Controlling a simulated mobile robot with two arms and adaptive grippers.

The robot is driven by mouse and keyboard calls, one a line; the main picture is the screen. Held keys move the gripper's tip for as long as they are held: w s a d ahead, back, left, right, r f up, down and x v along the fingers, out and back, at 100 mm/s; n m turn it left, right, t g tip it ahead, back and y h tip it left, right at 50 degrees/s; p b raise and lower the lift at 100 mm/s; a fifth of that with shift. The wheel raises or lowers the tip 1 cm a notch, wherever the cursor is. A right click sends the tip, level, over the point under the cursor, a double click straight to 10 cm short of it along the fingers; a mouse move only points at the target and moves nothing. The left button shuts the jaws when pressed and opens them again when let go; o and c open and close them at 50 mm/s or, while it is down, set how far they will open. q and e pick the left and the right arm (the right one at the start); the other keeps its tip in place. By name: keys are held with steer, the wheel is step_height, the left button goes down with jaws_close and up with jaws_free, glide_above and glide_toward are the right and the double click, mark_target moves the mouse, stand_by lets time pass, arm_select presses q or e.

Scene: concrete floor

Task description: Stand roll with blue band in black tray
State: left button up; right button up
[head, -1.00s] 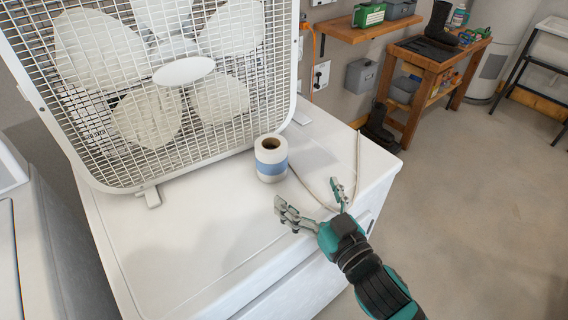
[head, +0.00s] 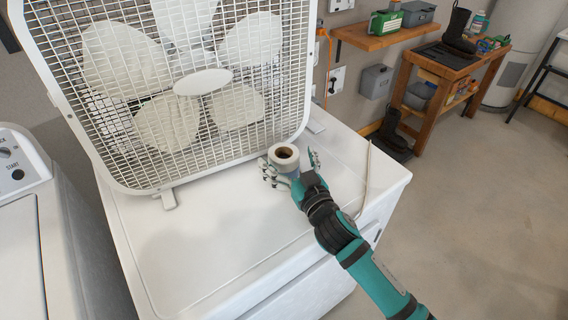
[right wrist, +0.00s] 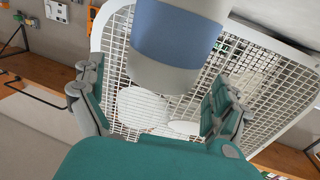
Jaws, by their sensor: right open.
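The white roll (head: 284,155) with a brown core stands upright on the white appliance top, in front of the fan. In the right wrist view its blue band (right wrist: 178,40) shows clearly. My right gripper (head: 291,167) is open at the roll, with fingers on either side of it in the head view. In the right wrist view the roll is between and beyond the open fingers (right wrist: 160,105); contact cannot be told. A flat black tray (head: 440,57) lies on the wooden workbench at the right, with a black boot (head: 457,30) at its far end. My left gripper is out of view.
A large white box fan (head: 190,100) stands close behind the roll. A thin pale cord or rod (head: 366,180) lies right of my gripper. The wooden workbench (head: 432,80) stands across open concrete floor (head: 480,200). Another boot (head: 392,128) is on the floor.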

steer(key=x, duration=0.2)
steer(key=shift+w+a, duration=0.2)
steer(key=shift+w, duration=0.15)
steer(key=shift+s+d, duration=0.1)
steer(key=shift+c, duration=0.9)
steer(key=c, duration=1.2)
steer(key=shift+r, duration=0.45)
step_height(320, 180, up, 2)
steer(key=shift+r, duration=0.1)
steer(key=s+b, duration=0.1)
steer(key=s, duration=0.4)
steer(key=s+d+r+b, duration=0.1)
steer(key=s, duration=0.4)
steer(key=s+d+b, duration=0.1)
steer(key=s, duration=0.5)
steer(key=shift+r, duration=0.4)
